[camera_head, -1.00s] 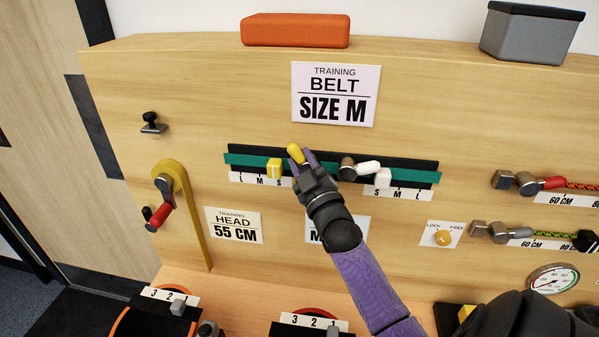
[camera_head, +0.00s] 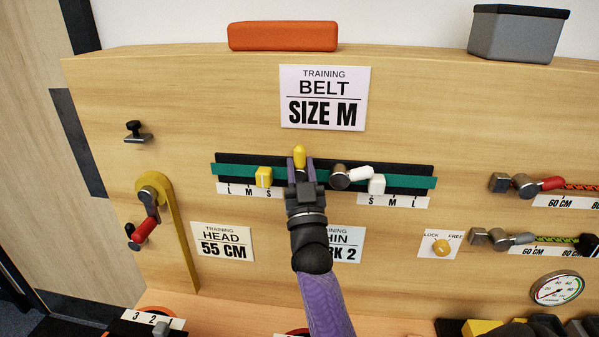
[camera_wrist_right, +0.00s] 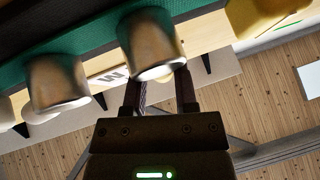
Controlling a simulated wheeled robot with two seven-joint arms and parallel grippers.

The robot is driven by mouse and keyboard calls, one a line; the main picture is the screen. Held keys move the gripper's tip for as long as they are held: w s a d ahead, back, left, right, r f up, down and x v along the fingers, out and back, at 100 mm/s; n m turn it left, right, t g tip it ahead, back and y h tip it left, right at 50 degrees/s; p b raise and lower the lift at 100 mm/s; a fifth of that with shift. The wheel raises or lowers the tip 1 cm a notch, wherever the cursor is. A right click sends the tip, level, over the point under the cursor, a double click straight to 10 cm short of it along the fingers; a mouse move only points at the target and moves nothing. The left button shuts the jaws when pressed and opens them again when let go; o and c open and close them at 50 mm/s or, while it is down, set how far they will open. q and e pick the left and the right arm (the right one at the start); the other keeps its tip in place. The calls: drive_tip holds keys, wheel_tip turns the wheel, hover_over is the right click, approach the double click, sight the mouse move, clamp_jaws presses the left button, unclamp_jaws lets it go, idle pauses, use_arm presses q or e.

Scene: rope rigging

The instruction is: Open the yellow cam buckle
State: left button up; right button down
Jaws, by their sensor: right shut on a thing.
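The yellow cam buckle's lever (camera_head: 299,155) stands about upright on the green belt strap (camera_head: 240,169) in the head view. My right gripper (camera_head: 300,170) is shut on this lever, with its purple fingers on either side and the yellow tip showing above them. The buckle's body is hidden behind the gripper in that view. In the right wrist view, the gripper's dark fingers (camera_wrist_right: 160,95) reach up to a metal buckle body (camera_wrist_right: 150,48); the yellow lever is not clear there. A yellow block (camera_head: 264,177) sits on the strap near the S mark. My left gripper is not in view.
A white-levered buckle (camera_head: 350,176) and a white block (camera_head: 377,184) are close on the right along the strap. A hook (camera_head: 137,133) and a red-handled crank (camera_head: 145,231) are at the left.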

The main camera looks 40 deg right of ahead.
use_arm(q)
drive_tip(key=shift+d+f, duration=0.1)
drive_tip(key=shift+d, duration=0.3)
use_arm(e)
drive_tip(key=shift+f, duration=0.35)
drive_tip(key=c, duration=0.7)
unclamp_jaws()
drive_tip(key=shift+o, duration=1.4)
drive_tip(key=shift+w, duration=0.15)
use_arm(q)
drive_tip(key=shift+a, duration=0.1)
use_arm(e)
drive_tip(key=shift+r, duration=0.2)
drive_tip(key=shift+s+f, duration=0.15)
drive_tip(key=shift+s, duration=0.05)
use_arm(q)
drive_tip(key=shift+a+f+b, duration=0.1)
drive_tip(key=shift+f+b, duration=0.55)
use_arm(e)
drive_tip(key=v, duration=0.9)
drive_tip(key=shift+s+a+f, duration=0.15)
drive_tip(key=shift+s+a, duration=0.05)
drive_tip(key=shift+a, duration=0.05)
